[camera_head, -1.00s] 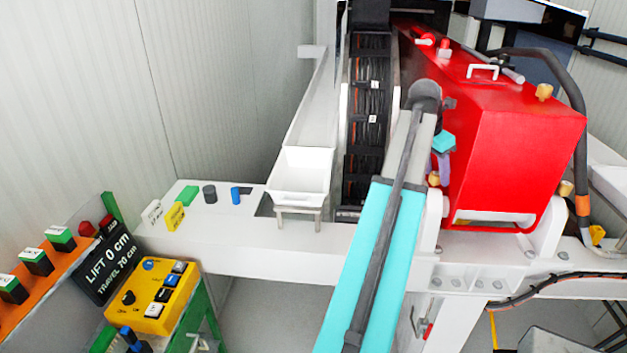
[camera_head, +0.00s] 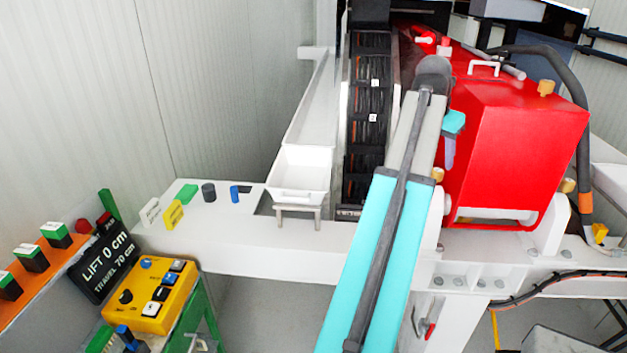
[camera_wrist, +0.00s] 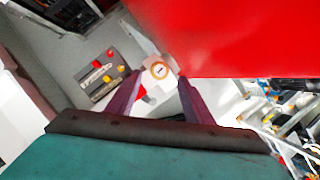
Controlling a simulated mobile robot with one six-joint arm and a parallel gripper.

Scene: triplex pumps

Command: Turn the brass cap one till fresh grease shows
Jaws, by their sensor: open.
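In the wrist view, a round brass-rimmed cap (camera_wrist: 159,70) with a pale face and a small dark mark sits on a white part. My gripper (camera_wrist: 160,77) is open, its two purple fingers either side of the cap in the picture. I cannot tell how far its tips are from the cap, and no contact is clear. In the head view, brass caps show at the red pump's top (camera_head: 546,88), lower left (camera_head: 437,174) and lower right (camera_head: 567,186). My gripper (camera_head: 449,152) is partly hidden behind my arm. No fresh grease can be made out.
The red pump housing (camera_head: 515,150) stands close beside my gripper and fills the wrist view's upper right. A grey panel (camera_wrist: 112,78) with red and yellow knobs is left of the fingers. A yellow control box (camera_head: 152,296) and white tray (camera_head: 299,176) are farther left.

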